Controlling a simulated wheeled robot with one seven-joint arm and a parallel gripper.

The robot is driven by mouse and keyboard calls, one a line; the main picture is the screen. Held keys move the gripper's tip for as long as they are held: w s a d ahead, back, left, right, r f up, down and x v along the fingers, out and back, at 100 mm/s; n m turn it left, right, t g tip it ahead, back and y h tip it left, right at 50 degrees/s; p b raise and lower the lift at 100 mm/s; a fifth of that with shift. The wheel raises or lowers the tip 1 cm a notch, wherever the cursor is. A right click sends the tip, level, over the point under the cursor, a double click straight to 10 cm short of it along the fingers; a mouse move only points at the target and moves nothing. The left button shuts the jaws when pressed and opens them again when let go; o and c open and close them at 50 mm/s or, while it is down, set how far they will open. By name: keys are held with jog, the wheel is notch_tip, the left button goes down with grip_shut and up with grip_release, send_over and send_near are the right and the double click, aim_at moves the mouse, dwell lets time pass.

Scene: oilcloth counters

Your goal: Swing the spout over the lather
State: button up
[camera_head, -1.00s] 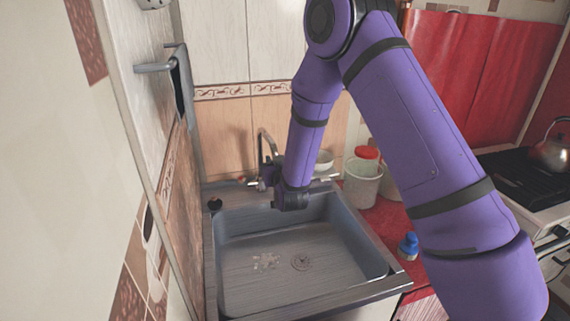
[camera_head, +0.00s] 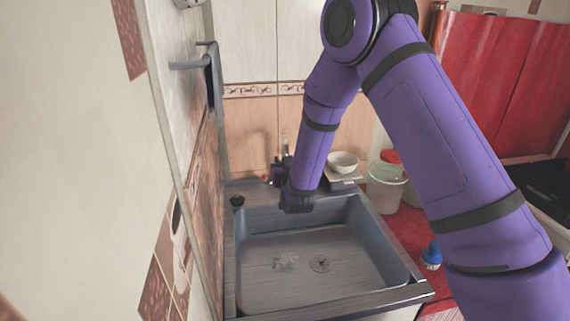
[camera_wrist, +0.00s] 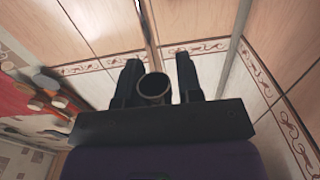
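The metal spout (camera_wrist: 150,45) runs down the wrist view, its round open end between the two fingers of my gripper (camera_wrist: 157,82). The end lies close to the left finger, with a small gap to the right one, so my gripper looks open around it. In the head view my gripper (camera_head: 281,168) is at the tap behind the sink's back edge. My own arm and gripper hide most of the tap there. The lather (camera_head: 285,262) is a small pale patch on the sink floor, left of the drain (camera_head: 319,265) and well in front of the spout.
The grey sink (camera_head: 255,280) is otherwise empty. A tiled wall stands close behind the tap, and a side wall with a rail (camera_head: 188,65) borders the left. A white bowl (camera_head: 343,160), a clear tub (camera_head: 385,188) and a blue-capped item (camera_head: 431,256) stand to the right.

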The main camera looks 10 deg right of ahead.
jog(key=shift+o, duration=1)
jog(key=s, duration=1)
jog(key=shift+s, duration=0.4)
jog(key=s+d+r+g+y, duration=0.1)
jog(key=s+d+r+g, duration=0.25)
jog(key=r, duration=0.45)
jog(key=s+d+r+g, duration=0.3)
jog(key=d+r, duration=0.1)
jog(key=r, duration=0.5)
jog(key=s+d+r+g, duration=0.2)
jog(key=s+d, duration=0.1)
jog(key=s, duration=0.5)
jog(key=s+d+r+g+h, duration=0.1)
jog(key=s+d+r+g, duration=0.1)
jog(key=s, duration=0.7)
jog(key=s+d+r+g, duration=0.2)
jog(key=s+d+r, duration=0.1)
jog(key=s, duration=0.6)
jog(key=shift+d, duration=0.45)
